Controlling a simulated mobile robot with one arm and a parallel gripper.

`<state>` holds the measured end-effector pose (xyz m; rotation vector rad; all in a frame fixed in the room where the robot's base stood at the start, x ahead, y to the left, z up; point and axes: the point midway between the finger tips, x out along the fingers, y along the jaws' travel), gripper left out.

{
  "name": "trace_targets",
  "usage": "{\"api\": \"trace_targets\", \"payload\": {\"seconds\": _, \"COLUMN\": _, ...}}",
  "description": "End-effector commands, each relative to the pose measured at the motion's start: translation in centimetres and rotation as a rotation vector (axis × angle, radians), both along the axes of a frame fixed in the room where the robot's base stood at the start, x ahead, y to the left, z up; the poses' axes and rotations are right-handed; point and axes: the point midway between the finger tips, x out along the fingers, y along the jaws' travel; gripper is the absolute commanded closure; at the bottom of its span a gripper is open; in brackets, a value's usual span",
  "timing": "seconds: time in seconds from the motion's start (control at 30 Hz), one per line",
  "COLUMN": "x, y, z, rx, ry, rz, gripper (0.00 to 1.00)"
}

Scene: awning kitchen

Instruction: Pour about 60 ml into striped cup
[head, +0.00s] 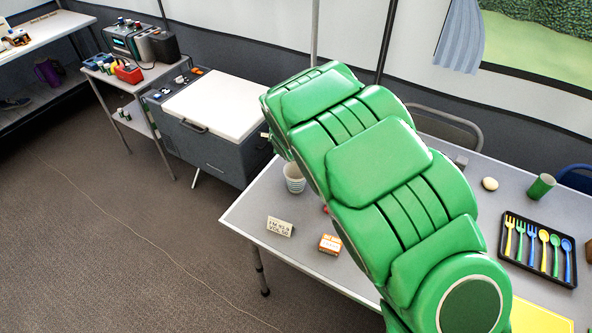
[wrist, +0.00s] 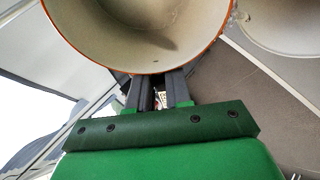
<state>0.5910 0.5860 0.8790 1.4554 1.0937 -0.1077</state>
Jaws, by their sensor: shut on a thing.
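The striped cup (head: 294,178) stands upright near the left end of the grey table in the head view, just left of my arm. In the wrist view my gripper (wrist: 158,88) is shut on an orange-rimmed vessel (wrist: 140,45) with a cream inside. A small dark speck shows inside it, and a small brownish patch sits at its right rim. A pale round opening, likely the striped cup (wrist: 285,25), shows at the upper right, close beside the vessel. My arm hides the gripper and the held vessel in the head view. No liquid level is clear.
On the table (head: 262,205) are a small sign card (head: 280,228), an orange box (head: 330,244), a green cup (head: 541,187) and a black cutlery tray (head: 508,254). A white-lidded cooler (head: 215,105) stands beyond the table's left end. The table's near left corner is clear.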

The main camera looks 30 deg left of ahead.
Motion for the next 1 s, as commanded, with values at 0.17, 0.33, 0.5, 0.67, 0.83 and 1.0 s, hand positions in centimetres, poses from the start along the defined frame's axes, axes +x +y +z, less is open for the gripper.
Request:
{"api": "trace_targets", "payload": {"seconds": 0.17, "x": -0.2, "y": -0.2, "z": -0.2, "rx": 0.003, "ry": -0.018, "rz": -0.002, "gripper": 1.0}}
{"api": "trace_targets", "payload": {"seconds": 0.33, "x": -0.4, "y": -0.3, "z": -0.3, "rx": 0.008, "ry": -0.03, "rz": -0.002, "gripper": 1.0}}
{"api": "trace_targets", "payload": {"seconds": 0.5, "x": -0.6, "y": -0.4, "z": -0.4, "rx": 0.011, "ry": -0.04, "rz": -0.003, "gripper": 1.0}}
{"api": "trace_targets", "payload": {"seconds": 0.67, "x": -0.9, "y": -0.5, "z": -0.4, "rx": 0.013, "ry": -0.049, "rz": -0.005, "gripper": 1.0}}
{"api": "trace_targets", "payload": {"seconds": 0.83, "x": -1.0, "y": -0.6, "z": -0.6, "rx": 0.018, "ry": -0.067, "rz": -0.004, "gripper": 1.0}}
{"api": "trace_targets", "payload": {"seconds": 1.0, "x": -1.1, "y": -0.6, "z": -0.6, "rx": 0.027, "ry": -0.087, "rz": -0.003, "gripper": 1.0}}
